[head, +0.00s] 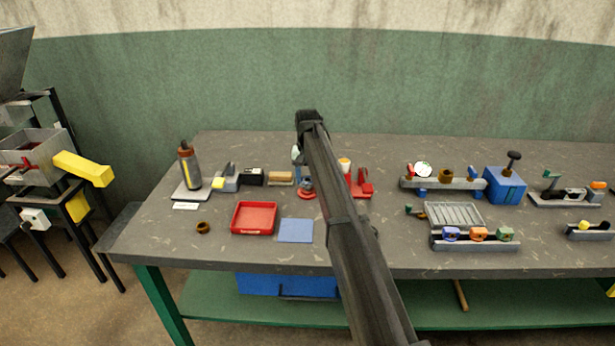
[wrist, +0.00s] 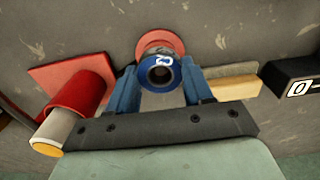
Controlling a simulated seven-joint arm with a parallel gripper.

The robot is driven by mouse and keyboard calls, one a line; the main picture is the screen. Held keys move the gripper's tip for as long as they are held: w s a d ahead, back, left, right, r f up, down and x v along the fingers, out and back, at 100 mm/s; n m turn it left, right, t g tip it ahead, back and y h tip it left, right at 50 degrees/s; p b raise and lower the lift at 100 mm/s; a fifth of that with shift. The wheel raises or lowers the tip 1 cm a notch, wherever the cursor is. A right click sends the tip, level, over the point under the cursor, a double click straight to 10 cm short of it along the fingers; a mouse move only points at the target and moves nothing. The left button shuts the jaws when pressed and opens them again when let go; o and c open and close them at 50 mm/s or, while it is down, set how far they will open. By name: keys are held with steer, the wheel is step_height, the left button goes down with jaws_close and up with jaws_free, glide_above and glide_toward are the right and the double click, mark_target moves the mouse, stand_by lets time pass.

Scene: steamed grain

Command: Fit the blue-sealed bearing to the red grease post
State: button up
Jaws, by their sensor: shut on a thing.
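The blue-sealed bearing (wrist: 158,86) is a blue ring with a white mark and a dark centre in the wrist view. My gripper (wrist: 158,75) is shut on it, with one blue finger on each side. A round red base (wrist: 160,40), which looks like that of the red grease post, shows just behind the bearing. In the head view the red base (head: 306,195) is on the bench with the blue bearing (head: 307,184) over it, partly beside my arm. I cannot tell whether the bearing is around the post or held above it.
A red holder (head: 362,183) with a white, orange-ended tube stands close to the right of the gripper. A wooden block (head: 280,177) and a black box (head: 252,176) are to the left. A red tray (head: 254,232) and blue mat (head: 296,238) lie in front.

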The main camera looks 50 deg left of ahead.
steer(key=shift+f, duration=0.45)
stand_by(0.4)
steer(key=o, duration=1.2)
steer(key=shift+o, duration=0.2)
step_height(320, 180, up, 14)
steer(key=shift+f, duration=0.1)
stand_by(0.4)
